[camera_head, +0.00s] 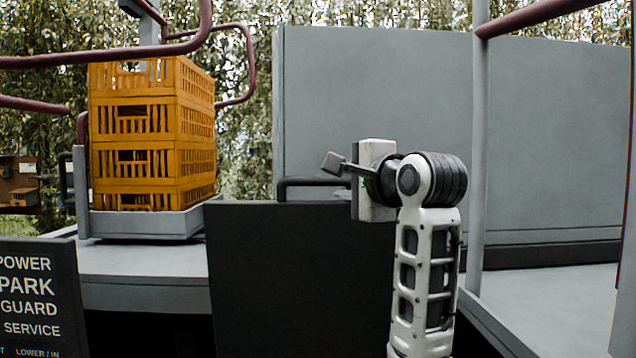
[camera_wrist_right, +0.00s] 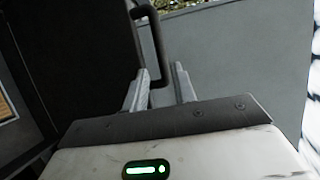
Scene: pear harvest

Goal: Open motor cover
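A flat black panel, which looks like the motor cover (camera_head: 300,270), stands upright in the middle of the head view. A black bar handle (camera_head: 310,183) rises at its top edge, and it also shows in the right wrist view (camera_wrist_right: 154,45). My right gripper (camera_head: 335,163) is by the right end of the handle. In the right wrist view, its two fingers (camera_wrist_right: 160,88) are apart, with the handle's near end between or just beyond them. I cannot tell if they touch. The dark surface left of the handle looks closed. My left gripper is not in view.
Yellow crates (camera_head: 150,130) are stacked on a grey tray (camera_head: 140,223) at the left. A large grey wall (camera_head: 400,85) stands behind. Dark red rails (camera_head: 530,15) cross above, and a grey post (camera_head: 478,150) stands right of my arm. A lettered sign (camera_head: 35,295) is at lower left.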

